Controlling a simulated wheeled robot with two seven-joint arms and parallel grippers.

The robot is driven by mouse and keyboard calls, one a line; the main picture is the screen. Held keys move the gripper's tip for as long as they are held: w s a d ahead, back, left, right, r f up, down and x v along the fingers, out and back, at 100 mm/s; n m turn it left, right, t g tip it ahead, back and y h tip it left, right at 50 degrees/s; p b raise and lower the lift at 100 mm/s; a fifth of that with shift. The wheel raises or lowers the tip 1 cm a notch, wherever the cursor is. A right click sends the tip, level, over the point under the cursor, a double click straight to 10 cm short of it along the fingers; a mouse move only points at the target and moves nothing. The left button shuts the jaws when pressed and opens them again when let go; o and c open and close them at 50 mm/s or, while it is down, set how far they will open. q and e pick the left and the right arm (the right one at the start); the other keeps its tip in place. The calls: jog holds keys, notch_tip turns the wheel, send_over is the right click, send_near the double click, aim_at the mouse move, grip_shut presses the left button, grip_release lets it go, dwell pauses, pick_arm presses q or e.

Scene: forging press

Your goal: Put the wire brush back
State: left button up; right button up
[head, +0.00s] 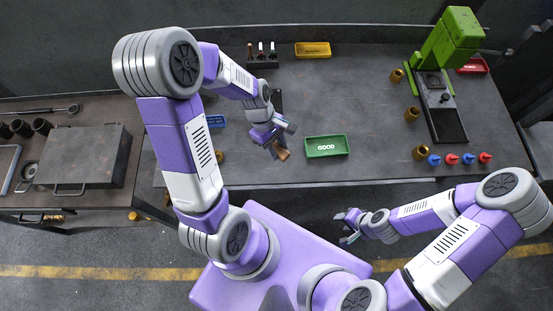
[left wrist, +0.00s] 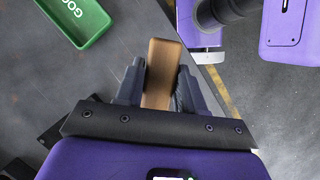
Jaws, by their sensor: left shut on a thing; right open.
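My left gripper (head: 279,140) is shut on the wire brush (head: 284,155), of which a brown wooden block shows. In the left wrist view the wooden block of the wire brush (left wrist: 162,62) sticks out between the two dark fingers of my left gripper (left wrist: 160,88). No bristles can be made out. The brush is over the bench near its front edge, left of the green GOOD tray (head: 326,146). My right gripper (head: 346,226) is open and empty in front of the bench, over the floor.
A dark rack (head: 262,62) with several upright items stands at the back of the bench, beside a yellow tray (head: 313,49). A blue tray (head: 215,121) lies partly behind my left arm. A green press (head: 446,45), brass pieces and red-and-blue pieces (head: 468,158) are at right. The middle is clear.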

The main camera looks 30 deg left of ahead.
pick_arm(q)
send_over(280, 167)
jog(key=a, duration=0.2)
jog(key=f, duration=0.3)
jog(key=f+b, duration=0.1)
jog(key=f, duration=0.1)
jog(key=shift+w+d+f, duration=0.2)
jog(key=shift+w+d, duration=0.05)
notch_tip(280, 167, down, 3)
jog(key=shift+f, duration=0.3)
jog(key=shift+b, duration=0.3)
jog(key=shift+f, duration=0.15)
jog(key=o, duration=0.9)
jog(key=shift+o, duration=0.2)
